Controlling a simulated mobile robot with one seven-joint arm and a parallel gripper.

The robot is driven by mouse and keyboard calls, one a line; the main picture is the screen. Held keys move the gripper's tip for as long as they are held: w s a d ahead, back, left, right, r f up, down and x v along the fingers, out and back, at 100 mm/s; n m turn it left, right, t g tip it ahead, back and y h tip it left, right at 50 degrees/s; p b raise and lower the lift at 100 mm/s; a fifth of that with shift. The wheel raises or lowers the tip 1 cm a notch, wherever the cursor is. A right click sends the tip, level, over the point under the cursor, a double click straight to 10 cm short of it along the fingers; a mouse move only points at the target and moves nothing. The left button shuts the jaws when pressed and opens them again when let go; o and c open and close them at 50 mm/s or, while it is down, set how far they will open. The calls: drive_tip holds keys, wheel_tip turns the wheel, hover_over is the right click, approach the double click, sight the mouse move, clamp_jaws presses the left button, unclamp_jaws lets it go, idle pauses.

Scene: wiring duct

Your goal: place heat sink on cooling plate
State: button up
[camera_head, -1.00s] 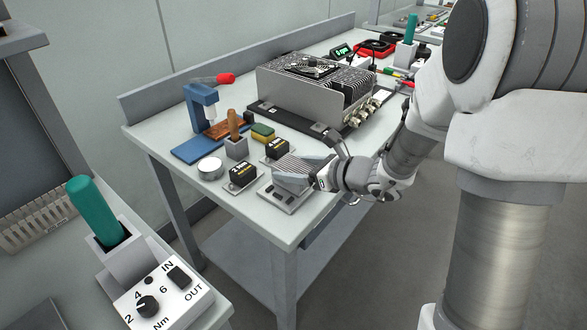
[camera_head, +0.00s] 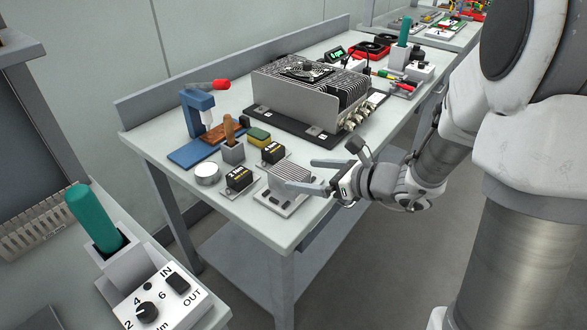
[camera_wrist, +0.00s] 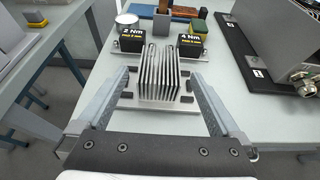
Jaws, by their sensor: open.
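The finned silver heat sink (camera_head: 289,174) sits on the flat cooling plate (camera_head: 272,200) near the front edge of the table. In the wrist view the heat sink (camera_wrist: 160,75) stands upright on the middle of the plate (camera_wrist: 127,103), with dark pads showing on the plate at both sides. In the wrist view my gripper's fingers (camera_wrist: 160,88) spread wide, one on each side of the heat sink's near end.
Two black blocks, marked 2 Nm (camera_wrist: 131,38) and 4 Nm (camera_wrist: 191,44), stand just behind the plate. A round tin (camera_head: 207,173), a brush in a grey holder (camera_head: 232,153) and a sponge (camera_head: 259,137) are close by. A large finned unit (camera_head: 295,102) stands behind.

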drive_tip(key=v, duration=0.6)
drive_tip(key=s+a+r+n+g+h, duration=0.1)
drive_tip(key=s+a+r+n+g, duration=0.15)
drive_tip(key=s+n, duration=0.35)
drive_tip(key=s+a+r+n+g+h, duration=0.1)
drive_tip(key=s+a+n+g, duration=0.15)
drive_tip(key=s+n, duration=0.4)
drive_tip(key=s+d+r+n+t+h, duration=0.1)
drive_tip(key=s+d+r+n+h, duration=0.1)
drive_tip(key=d+n+h, duration=0.2)
drive_tip(key=s+d+r+n+t+h, duration=0.1)
drive_tip(key=s+d+r+n+h, duration=0.2)
drive_tip(key=d+n, duration=0.3)
drive_tip(key=n+h+p, duration=0.1)
drive_tip(key=n, duration=0.2)
drive_tip(key=shift+s+d+r+h, duration=0.25)
drive_tip(key=shift+s+r+h, duration=0.05)
drive_tip(key=shift+h, duration=0.1)
wheel_tip(320, 180, up, 13)
drive_tip(key=p, duration=1.2)
drive_tip(key=shift+f, duration=0.2)
